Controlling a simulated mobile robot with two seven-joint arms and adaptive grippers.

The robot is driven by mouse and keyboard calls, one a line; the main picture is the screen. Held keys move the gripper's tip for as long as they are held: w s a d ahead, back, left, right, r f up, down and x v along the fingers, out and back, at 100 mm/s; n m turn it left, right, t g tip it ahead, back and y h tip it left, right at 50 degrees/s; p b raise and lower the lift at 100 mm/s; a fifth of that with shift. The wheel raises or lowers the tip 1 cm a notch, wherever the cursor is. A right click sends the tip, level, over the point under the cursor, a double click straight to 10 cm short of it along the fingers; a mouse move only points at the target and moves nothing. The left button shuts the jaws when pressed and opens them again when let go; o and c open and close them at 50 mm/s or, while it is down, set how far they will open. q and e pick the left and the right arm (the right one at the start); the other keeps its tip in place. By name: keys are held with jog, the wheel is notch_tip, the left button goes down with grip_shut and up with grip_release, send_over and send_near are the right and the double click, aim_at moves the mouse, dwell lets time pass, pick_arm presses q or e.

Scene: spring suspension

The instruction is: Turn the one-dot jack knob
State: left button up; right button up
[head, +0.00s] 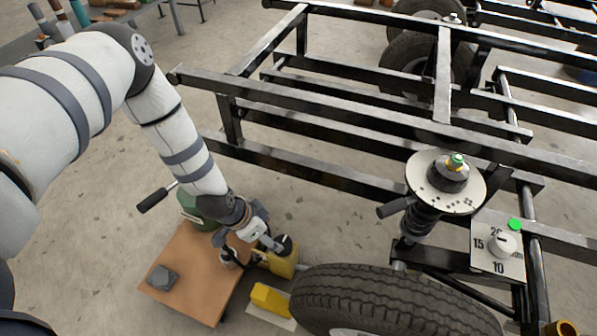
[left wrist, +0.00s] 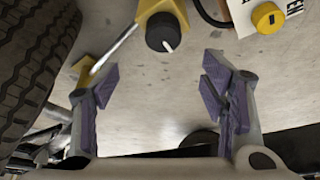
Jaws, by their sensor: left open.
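A yellow jack body (head: 283,266) stands on the floor just left of the near tyre, with a black knob on top. In the left wrist view the black knob (left wrist: 163,32) bears a white pointer line and sits on yellow metal. I cannot make out any dots on it. My left gripper (head: 254,250) reaches down beside the jack in the head view. In the left wrist view its purple-padded fingers (left wrist: 160,82) are spread and empty. The knob lies beyond the fingertips, between them across the picture and apart from both. My right gripper is not in view.
The tyre (head: 385,300) stands close right of the jack. A yellow block (head: 270,297) is in front. A brown board (head: 190,272) is left, and the black frame (head: 330,165) runs behind. A white dial plate (head: 485,262) is right. A yellow knob (left wrist: 268,17) shows on a white panel.

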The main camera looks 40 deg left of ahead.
aim_at(283, 243)
pick_arm(q)
jog(key=b+x, duration=0.2)
jog(key=x, duration=0.1)
jog(key=b+x, duration=0.2)
jog(key=x, duration=0.2)
jog(key=b+x, duration=0.2)
jog(key=x, duration=0.2)
jog(key=shift+a+f, duration=0.3)
jog(key=shift+f, duration=0.05)
jog(key=shift+w+d+f, duration=0.1)
jog(key=shift+w+f, duration=0.05)
jog(key=shift+f, duration=0.1)
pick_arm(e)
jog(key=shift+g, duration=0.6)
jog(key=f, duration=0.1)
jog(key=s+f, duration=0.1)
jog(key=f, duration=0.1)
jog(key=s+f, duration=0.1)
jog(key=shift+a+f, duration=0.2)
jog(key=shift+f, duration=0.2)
pick_arm(q)
jog(key=shift+r, duration=0.1)
jog(key=c, duration=1.1)
